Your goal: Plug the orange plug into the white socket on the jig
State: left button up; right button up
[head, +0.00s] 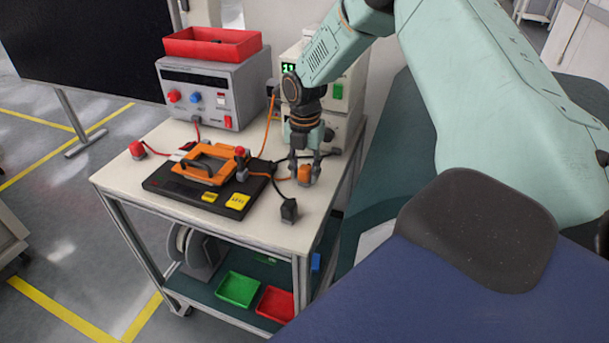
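The orange plug (304,174) is low over the right part of the trolley top, between the fingers of my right gripper (305,168). The fingers lie on both sides of it; the picture is too small to tell whether they press on it or whether it touches the top. An orange cable runs left from near the plug. The jig (166,182) is a black base with an orange handled plate, left of my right gripper. I cannot make out its white socket clearly. My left gripper is not in view.
A black plug (289,210) lies near the trolley's front right edge, a red plug (137,149) near its left edge. A grey power supply (207,97) with a red tray (211,44) and a pale cabinet stand behind. Green (238,289) and red (275,303) bins sit below.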

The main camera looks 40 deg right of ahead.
aim_at(304, 167)
jog(key=shift+d, duration=0.1)
grip_shut()
jog(key=shift+r, duration=0.15)
notch_tip(304, 167, up, 10)
jog(key=shift+f+p, duration=0.15)
jog(key=shift+p, duration=0.25)
dwell(0.4)
